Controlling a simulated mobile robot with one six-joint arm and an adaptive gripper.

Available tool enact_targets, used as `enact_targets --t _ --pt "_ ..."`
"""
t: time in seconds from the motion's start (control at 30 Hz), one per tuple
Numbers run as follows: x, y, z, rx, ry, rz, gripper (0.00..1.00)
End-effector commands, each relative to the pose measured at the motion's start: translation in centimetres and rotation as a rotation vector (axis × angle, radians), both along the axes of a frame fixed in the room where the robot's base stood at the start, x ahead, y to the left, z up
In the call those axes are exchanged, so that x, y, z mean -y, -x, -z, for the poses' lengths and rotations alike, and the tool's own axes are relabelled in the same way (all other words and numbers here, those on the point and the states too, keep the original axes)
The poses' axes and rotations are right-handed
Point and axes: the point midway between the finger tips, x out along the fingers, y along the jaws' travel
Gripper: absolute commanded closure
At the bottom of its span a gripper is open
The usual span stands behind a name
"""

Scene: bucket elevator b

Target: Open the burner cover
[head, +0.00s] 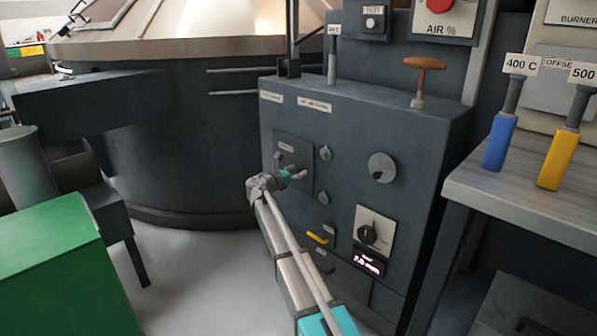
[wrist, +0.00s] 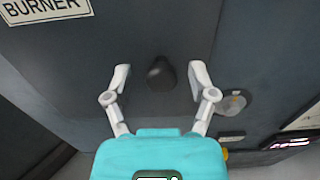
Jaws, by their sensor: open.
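The burner cover (head: 302,158) is a dark grey plate on the front of the grey control cabinet, with a small label at its upper left. In the wrist view the cover (wrist: 95,45) fills much of the picture, with a BURNER label (wrist: 45,9) at the top left. A dark round knob (wrist: 161,76) stands out from it. My gripper (wrist: 160,70) is open, one pale finger on each side of the knob, with gaps visible on both sides. In the head view my gripper (head: 290,168) is in front of the cover and hides part of it, including the knob.
The cabinet front also carries a round dial (head: 381,167), a black rotary switch (head: 369,233), a yellow handle (head: 318,238) and a lit display (head: 368,262). A grey bench (head: 540,205) stands at right, a green box (head: 60,270) at left. Floor between is clear.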

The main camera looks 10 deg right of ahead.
Motion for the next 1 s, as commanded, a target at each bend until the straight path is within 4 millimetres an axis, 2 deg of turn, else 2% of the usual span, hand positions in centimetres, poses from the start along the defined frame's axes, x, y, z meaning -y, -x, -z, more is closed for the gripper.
enact_targets --t 0.43,0.83,1.0 --pt "0.45 -0.35 0.0 0.0 0.0 -0.001 0.27" --pt "0.39 -0.38 0.0 0.0 0.0 -0.002 1.0" --pt "0.64 -0.4 -0.01 0.0 0.0 -0.003 1.0"
